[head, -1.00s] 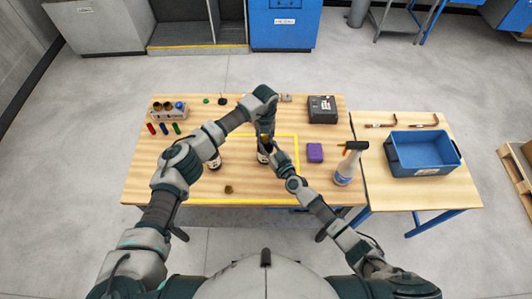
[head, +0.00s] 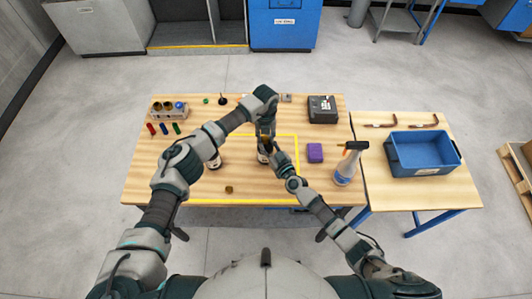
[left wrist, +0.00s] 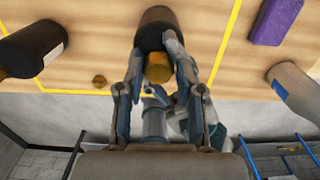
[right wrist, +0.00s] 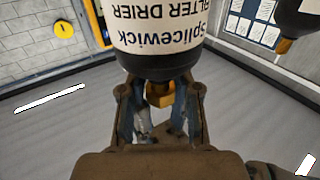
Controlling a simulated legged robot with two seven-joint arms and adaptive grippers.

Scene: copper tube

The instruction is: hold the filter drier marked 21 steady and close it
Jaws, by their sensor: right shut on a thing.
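A dark filter drier with a white label (head: 263,157) stands upright at the front middle of the table, inside the yellow outline. The right wrist view shows its label (right wrist: 158,27) reading "Splicewick filter drier"; no number is readable. My right gripper (right wrist: 158,92) is shut on the drier, near a brass fitting. My left gripper (left wrist: 157,62) is above the drier, fingers apart on both sides of a brass cap (left wrist: 158,69) at its top. Contact with the cap is hard to tell. A second drier (head: 214,162) stands to the left; its brass end shows in the left wrist view.
A small brass piece (head: 229,189) lies near the front edge. A purple block (head: 315,152) and a spray bottle (head: 345,168) are to the right. A black box (head: 322,109) and a rack (head: 168,109) stand farther back. A blue crate (head: 398,168) is on the side table.

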